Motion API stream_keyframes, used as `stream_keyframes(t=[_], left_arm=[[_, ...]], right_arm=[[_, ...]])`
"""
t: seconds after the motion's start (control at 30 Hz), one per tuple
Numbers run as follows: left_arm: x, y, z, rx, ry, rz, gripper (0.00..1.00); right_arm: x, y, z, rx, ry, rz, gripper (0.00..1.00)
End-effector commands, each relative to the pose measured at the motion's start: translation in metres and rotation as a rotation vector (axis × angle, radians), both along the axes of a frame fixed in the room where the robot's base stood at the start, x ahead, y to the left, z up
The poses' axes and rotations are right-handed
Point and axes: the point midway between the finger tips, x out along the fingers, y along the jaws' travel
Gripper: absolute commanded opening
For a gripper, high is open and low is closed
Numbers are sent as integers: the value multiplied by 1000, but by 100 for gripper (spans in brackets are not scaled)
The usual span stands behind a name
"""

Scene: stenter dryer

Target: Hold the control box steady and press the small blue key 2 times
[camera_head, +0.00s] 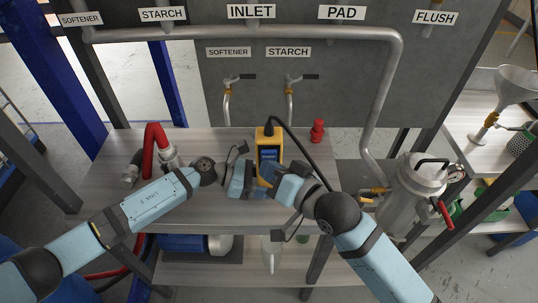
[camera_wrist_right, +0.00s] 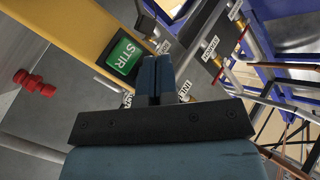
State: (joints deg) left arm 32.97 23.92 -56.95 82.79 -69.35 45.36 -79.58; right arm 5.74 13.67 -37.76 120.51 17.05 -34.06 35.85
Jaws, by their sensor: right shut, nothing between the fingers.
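The yellow control box (camera_head: 260,133) stands upright at the back middle of the bench, with a dark cable from its top. Its front shows blue areas, too small to tell apart as keys. In the right wrist view, the box's yellow face (camera_wrist_right: 80,29) carries a green STIR key (camera_wrist_right: 124,54); no blue key is clear there. My right gripper (camera_head: 272,178) is shut and empty at the box's lower front; its fingertips (camera_wrist_right: 155,62) show beside the STIR key. Contact cannot be told. My left gripper (camera_head: 246,180) is at the box's lower left; its jaws and any grip are unclear.
A red hose (camera_head: 152,137) with a metal fitting stands on the left of the bench, and a red knob-like part (camera_head: 317,130) stands behind on the right. A steel vessel (camera_head: 405,195) is at right. Pipes and taps line the grey panel behind.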

Motion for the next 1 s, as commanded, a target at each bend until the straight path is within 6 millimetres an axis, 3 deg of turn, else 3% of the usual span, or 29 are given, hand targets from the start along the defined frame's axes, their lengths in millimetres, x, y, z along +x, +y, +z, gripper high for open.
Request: stream_keyframes(t=[1.0], left_arm=[[0,0,0,0,-1,0,42]], right_arm=[[9,0,0,-1,0,-1,0]])
